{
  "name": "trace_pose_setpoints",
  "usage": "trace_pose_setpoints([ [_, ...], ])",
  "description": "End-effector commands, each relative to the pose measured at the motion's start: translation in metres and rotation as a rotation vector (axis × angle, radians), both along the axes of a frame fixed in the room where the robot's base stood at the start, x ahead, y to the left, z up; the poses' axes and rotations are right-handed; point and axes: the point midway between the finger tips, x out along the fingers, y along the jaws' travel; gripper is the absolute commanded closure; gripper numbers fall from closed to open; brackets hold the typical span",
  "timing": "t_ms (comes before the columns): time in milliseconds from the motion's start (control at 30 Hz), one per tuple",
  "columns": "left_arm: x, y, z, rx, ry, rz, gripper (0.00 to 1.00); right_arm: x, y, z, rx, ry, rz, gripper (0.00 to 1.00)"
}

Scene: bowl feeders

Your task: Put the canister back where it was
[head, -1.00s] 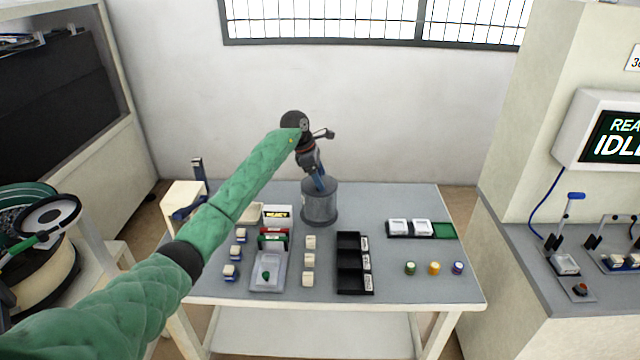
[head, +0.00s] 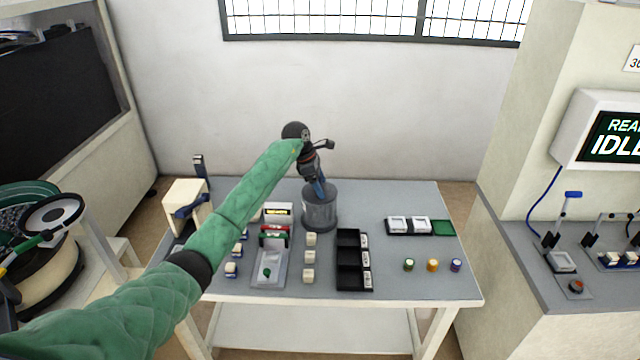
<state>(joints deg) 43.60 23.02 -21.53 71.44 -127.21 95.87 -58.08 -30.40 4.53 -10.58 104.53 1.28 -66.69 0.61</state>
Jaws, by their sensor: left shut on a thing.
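A grey cylindrical canister (head: 320,212) stands upright at the back of the table, a little left of the table's middle. My left gripper (head: 320,187) reaches down to the canister's top from above and is shut on it. The fingertips are small in the picture and partly hidden by the wrist. Whether the canister's base touches the table or hangs just above it, I cannot tell. My right gripper is not in view.
On the grey table (head: 400,290) are a black compartment tray (head: 347,262), several cream blocks (head: 309,257), a clear tray (head: 268,272), a card holder (head: 277,212), a tray with white pieces (head: 410,225) and small coloured cylinders (head: 432,265).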

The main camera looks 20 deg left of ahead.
Motion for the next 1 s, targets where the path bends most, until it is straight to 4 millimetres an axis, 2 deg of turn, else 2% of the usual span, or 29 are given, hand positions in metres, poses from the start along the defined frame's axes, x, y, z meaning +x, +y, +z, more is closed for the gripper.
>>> trace_pose_setpoints([
  [333,0.000,0.000,0.000,0.000,-0.002,0.000,0.98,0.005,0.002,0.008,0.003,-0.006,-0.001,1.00],
  [367,0.000,0.000,-0.002,0.000,0.000,0.000,0.25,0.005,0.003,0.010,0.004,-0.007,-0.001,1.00],
  [467,0.000,0.000,-0.002,0.000,0.000,0.000,0.06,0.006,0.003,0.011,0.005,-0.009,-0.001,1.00],
  [933,0.000,0.000,0.001,0.000,0.000,0.000,0.06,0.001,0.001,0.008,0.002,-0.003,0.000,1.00],
  [1000,0.000,0.002,0.004,0.000,-0.001,0.000,0.06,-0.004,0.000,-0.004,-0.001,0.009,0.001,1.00],
])
